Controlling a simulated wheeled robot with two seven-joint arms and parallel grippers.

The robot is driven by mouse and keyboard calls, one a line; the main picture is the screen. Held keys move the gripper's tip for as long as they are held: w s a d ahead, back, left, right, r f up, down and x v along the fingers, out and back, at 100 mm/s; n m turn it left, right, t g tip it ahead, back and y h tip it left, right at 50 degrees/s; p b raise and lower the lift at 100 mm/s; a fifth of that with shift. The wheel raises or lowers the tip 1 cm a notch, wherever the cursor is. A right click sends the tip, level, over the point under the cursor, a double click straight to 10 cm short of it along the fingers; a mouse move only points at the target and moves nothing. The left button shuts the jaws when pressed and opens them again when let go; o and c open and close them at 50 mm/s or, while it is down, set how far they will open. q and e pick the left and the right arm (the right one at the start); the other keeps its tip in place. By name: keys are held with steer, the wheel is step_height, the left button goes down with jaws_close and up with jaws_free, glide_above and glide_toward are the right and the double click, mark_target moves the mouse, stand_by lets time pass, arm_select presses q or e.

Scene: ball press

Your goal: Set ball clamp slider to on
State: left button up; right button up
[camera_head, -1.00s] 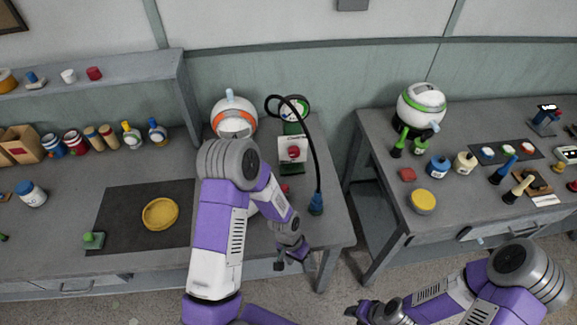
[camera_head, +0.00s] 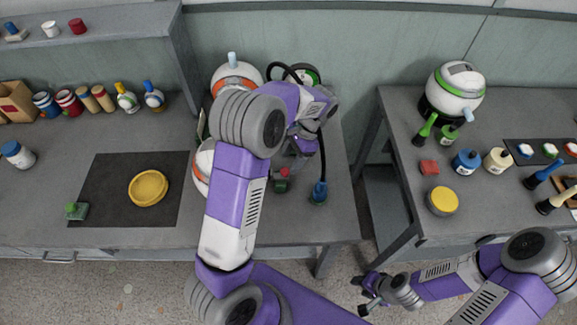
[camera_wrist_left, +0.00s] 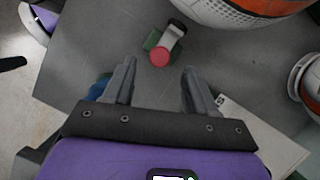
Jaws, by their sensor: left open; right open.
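A small green-based device (camera_head: 282,186) with a red round knob stands on the middle desk. In the left wrist view this device (camera_wrist_left: 165,46) shows a pale grey bar and the red knob (camera_wrist_left: 160,57). I cannot tell for sure whether it is the ball clamp slider. My left gripper (camera_head: 298,152) is over the desk near it; in the wrist view its fingers (camera_wrist_left: 159,67) are apart and empty, pointing toward the knob. They look clear of it. My right gripper (camera_head: 362,291) is open and empty, low in front of the gap between the desks.
A white and orange ball machine (camera_head: 236,75) stands behind my left arm, and another white and orange round part (camera_head: 203,165) is partly hidden by it. A black cable runs to a blue plug (camera_head: 319,192) at right. A yellow dish (camera_head: 148,187) lies on the dark mat.

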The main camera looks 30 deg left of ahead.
mark_target(285, 170)
arm_select(q)
steer(key=x, duration=0.4)
steer(key=shift+b, duration=0.3)
steer(key=shift+w, duration=0.1)
jaws_close()
